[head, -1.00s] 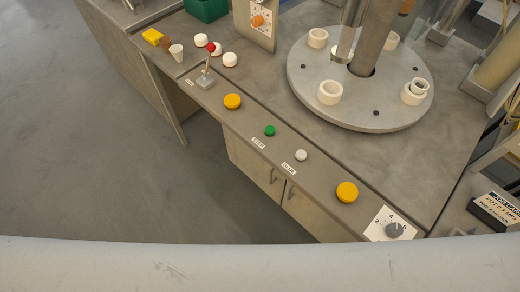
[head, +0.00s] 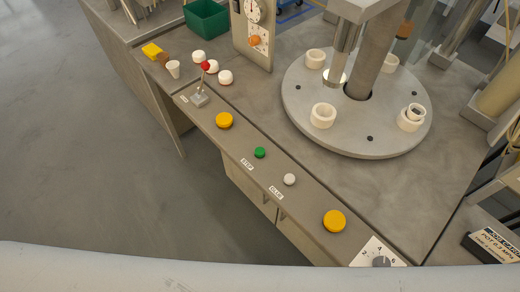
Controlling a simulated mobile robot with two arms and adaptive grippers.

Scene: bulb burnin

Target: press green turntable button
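The small green button (head: 260,152) sits on the sloped front strip of the bench, behind a label that seems to read STEP. A yellow button (head: 224,120) is to its upper left and a white button (head: 289,179) to its lower right. The round grey turntable (head: 300,121) lies on the bench behind, with several white ring holders around its rim and a grey column at its middle. Neither of my grippers shows in the head view. Nothing touches the green button.
A second yellow button (head: 334,220) and a dial plate (head: 362,254) are further right on the strip. A red-knobbed lever (head: 205,66) stands at the left, near several white caps. A green bin (head: 207,20) and a gauge panel (head: 252,37) stand at the back. The floor at left is open.

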